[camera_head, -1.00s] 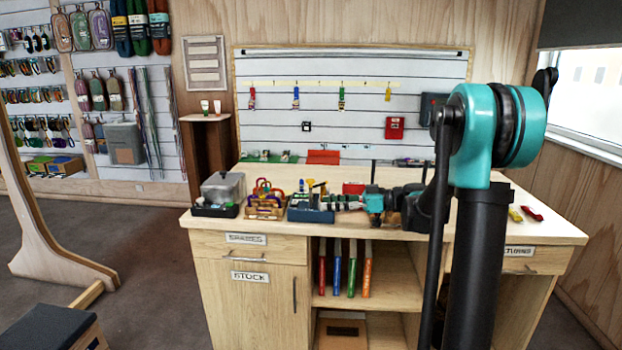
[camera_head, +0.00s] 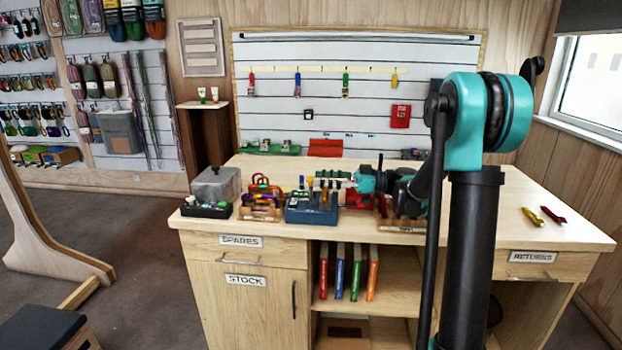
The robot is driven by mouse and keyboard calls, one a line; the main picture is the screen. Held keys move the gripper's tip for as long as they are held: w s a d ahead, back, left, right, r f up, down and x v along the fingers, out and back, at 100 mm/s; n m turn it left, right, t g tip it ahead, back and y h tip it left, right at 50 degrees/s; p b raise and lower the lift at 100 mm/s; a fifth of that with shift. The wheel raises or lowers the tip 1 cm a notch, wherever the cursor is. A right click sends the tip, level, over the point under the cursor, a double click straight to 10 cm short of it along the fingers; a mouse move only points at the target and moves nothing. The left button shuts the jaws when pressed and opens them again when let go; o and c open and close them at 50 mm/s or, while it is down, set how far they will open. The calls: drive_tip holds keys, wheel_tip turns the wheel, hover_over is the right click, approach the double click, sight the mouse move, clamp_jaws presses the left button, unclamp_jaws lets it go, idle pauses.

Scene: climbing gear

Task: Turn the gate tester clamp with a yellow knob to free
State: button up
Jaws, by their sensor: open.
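A blue-grey box (camera_head: 312,213) with small upright parts on top stands on the bench's left half; it may be the gate tester. My gripper (camera_head: 326,184) reaches in from the right at the end of my teal and black arm. It is open, small in view, and just above and behind the box's right side. Its fingers blend with green and white items behind them, so I cannot tell whether they touch anything.
A wooden tray of coloured carabiners (camera_head: 261,206) and a dark tray (camera_head: 207,210) stand left of the box. Another wooden tray (camera_head: 403,226) lies below my arm. Yellow (camera_head: 533,216) and red (camera_head: 553,215) pieces lie on the right.

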sight(311, 177)
drive_tip(key=shift+w+a, duration=0.1)
drive_tip(key=shift+a, duration=1.8)
drive_tip(key=shift+c, duration=0.6)
clamp_jaws()
